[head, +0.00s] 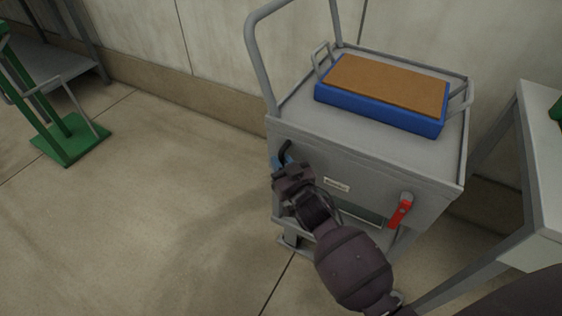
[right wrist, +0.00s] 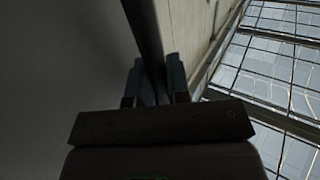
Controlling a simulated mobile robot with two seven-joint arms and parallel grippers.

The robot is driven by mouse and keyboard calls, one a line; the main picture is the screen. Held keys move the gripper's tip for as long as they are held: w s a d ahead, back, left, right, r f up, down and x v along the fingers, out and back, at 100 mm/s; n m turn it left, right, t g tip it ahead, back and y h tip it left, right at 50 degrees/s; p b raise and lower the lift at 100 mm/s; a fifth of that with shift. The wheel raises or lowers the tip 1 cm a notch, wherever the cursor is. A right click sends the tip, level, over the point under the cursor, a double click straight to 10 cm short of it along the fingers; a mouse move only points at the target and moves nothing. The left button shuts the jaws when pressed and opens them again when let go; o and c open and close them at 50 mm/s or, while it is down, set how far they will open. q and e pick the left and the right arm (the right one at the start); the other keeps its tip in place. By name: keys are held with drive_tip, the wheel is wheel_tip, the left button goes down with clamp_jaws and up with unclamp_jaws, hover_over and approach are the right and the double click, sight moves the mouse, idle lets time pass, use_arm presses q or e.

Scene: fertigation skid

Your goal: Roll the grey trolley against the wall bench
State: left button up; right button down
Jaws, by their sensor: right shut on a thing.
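The grey trolley (head: 330,160) stands upright close to the back wall, with a tall tubular push handle (head: 258,65) at its left end. My right gripper (head: 283,165) is at the left part of the trolley's front panel, its fingers shut on a short dark handle (head: 286,148). In the right wrist view, a dark bar (right wrist: 146,40) runs between the two fingers (right wrist: 155,85). A light-topped bench (head: 546,150) stands right of the trolley, partly out of frame. My left gripper is not in view.
A blue tray (head: 380,112) with a brown top lies on the trolley. A red lever (head: 401,211) is on its front panel. A green stand (head: 70,145) and a grey shelf unit (head: 55,72) are at the left. The floor (head: 170,200) between is clear.

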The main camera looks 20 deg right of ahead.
sight(351, 160)
drive_tip(key=shift+s+d, duration=0.15)
drive_tip(key=shift+d, duration=0.05)
use_arm(q)
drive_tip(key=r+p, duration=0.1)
drive_tip(key=p, duration=0.1)
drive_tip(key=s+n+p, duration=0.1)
drive_tip(key=p, duration=0.1)
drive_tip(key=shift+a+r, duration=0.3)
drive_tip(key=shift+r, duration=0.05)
use_arm(e)
drive_tip(key=s+d, duration=0.2)
drive_tip(key=s, duration=0.1)
drive_tip(key=s+d, duration=0.6)
drive_tip(key=s, duration=0.1)
drive_tip(key=shift+s+f, duration=0.1)
drive_tip(key=c, duration=1.5)
unclamp_jaws()
drive_tip(key=shift+c, duration=0.2)
drive_tip(key=o, duration=0.4)
drive_tip(key=shift+s, duration=0.15)
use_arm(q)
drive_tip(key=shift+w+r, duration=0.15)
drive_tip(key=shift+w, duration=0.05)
use_arm(e)
drive_tip(key=shift+o, duration=0.2)
